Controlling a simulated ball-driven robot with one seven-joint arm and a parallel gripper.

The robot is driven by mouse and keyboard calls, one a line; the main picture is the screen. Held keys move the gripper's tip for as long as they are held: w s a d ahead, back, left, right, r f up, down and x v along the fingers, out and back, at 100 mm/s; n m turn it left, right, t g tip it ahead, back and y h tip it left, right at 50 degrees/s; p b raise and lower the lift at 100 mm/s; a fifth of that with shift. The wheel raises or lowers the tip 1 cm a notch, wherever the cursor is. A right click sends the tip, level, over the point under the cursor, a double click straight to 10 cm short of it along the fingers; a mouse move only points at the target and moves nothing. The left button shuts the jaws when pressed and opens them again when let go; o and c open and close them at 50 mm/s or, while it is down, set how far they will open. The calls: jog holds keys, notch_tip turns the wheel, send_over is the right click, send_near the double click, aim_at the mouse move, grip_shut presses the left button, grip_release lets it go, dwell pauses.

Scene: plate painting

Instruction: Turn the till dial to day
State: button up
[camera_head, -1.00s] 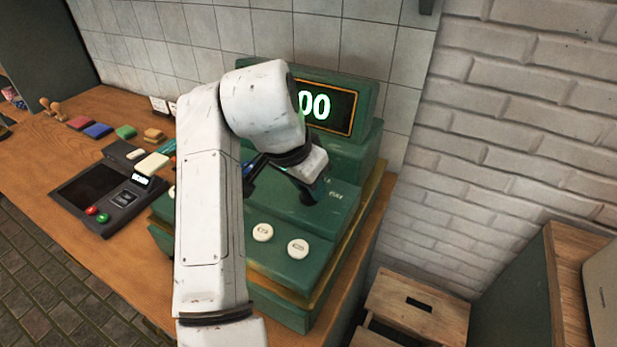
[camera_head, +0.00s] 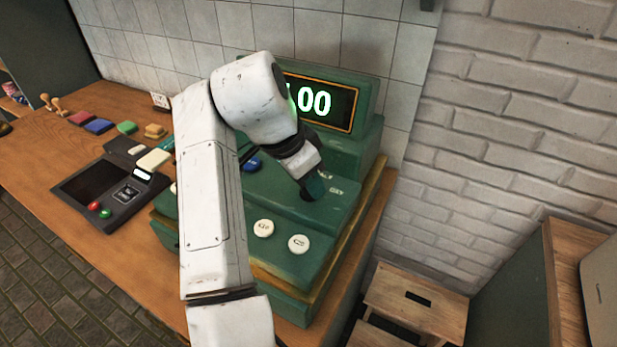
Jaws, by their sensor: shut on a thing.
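The green till (camera_head: 345,150) stands on the wooden counter against the tiled wall, its lit display (camera_head: 322,101) partly covered by my arm and ending in "00". My gripper (camera_head: 312,188) points down at the till's sloped upper panel, right of centre. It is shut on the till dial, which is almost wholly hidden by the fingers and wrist. Small pale lettering (camera_head: 336,191) shows on the panel just right of the fingers, too small to read surely. I cannot tell which mark the dial points to.
Two white round buttons (camera_head: 263,228) sit on the till's lower front, and a blue button (camera_head: 253,163) is left of my wrist. A black card device (camera_head: 105,195) and coloured blocks (camera_head: 97,126) lie left on the counter. A wooden step stool (camera_head: 415,300) stands at the right.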

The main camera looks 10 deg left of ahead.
jog(key=o, duration=1.1)
jog(key=shift+c, duration=0.2)
jog(key=v, duration=1)
jog(key=shift+a+r, duration=0.2)
jog(key=shift+r, duration=0.15)
jog(key=shift+s, duration=0.1)
